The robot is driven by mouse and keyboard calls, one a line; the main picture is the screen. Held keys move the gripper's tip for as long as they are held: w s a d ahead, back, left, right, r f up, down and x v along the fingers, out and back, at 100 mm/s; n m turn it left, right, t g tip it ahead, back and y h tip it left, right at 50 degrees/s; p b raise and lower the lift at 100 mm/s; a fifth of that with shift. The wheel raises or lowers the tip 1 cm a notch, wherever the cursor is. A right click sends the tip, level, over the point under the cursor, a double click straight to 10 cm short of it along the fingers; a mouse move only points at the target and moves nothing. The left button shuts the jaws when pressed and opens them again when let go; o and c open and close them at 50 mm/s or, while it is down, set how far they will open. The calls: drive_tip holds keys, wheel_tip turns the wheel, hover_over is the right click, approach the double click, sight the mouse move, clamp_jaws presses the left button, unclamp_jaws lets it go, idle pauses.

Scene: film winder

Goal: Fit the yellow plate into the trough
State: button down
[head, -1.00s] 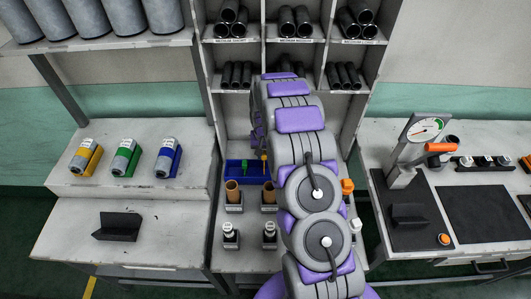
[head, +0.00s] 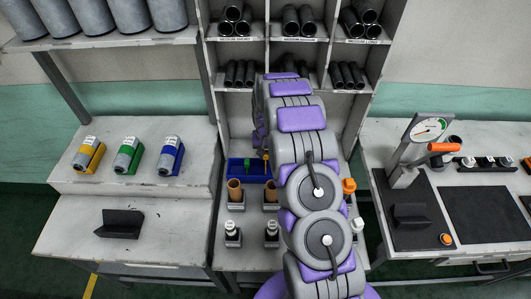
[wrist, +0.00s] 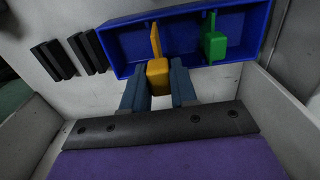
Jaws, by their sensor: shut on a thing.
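The yellow plate (wrist: 155,42) shows edge-on in the wrist view, with a thicker yellow block (wrist: 158,74) at its near end. My gripper (wrist: 158,88) is shut on this block, one blue-grey finger on each side. The thin part overlaps the inside of a blue tray (wrist: 119,57); I cannot tell whether it touches the tray. In the head view my arm hides the gripper and part of the blue tray (head: 233,170). A black angled trough-like piece (head: 118,224) lies on the left bench, and a similar one (head: 410,216) stands on the right bench.
A green piece (wrist: 213,42) sits in the tray to the right of the yellow plate. Several black blocks (wrist: 60,60) are left of the tray. Shelf side walls (wrist: 275,115) stand close on both sides. A gauge press (head: 418,145) stands on the right bench.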

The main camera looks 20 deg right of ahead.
drive_tip(key=shift+d+f, duration=0.2)
drive_tip(key=shift+f, duration=0.25)
drive_tip(key=shift+d+f, duration=0.2)
drive_tip(key=shift+f, duration=0.25)
idle(0.9)
drive_tip(key=shift+a, duration=0.15)
idle(0.5)
drive_tip(key=shift+f, duration=1.95)
idle(1.3)
drive_tip(key=c, duration=0.8)
unclamp_jaws()
wheel_tip(320, 180, up, 17)
drive_tip(key=p, duration=0.2)
drive_tip(key=shift+p, duration=0.3)
drive_tip(key=shift+r, duration=0.15)
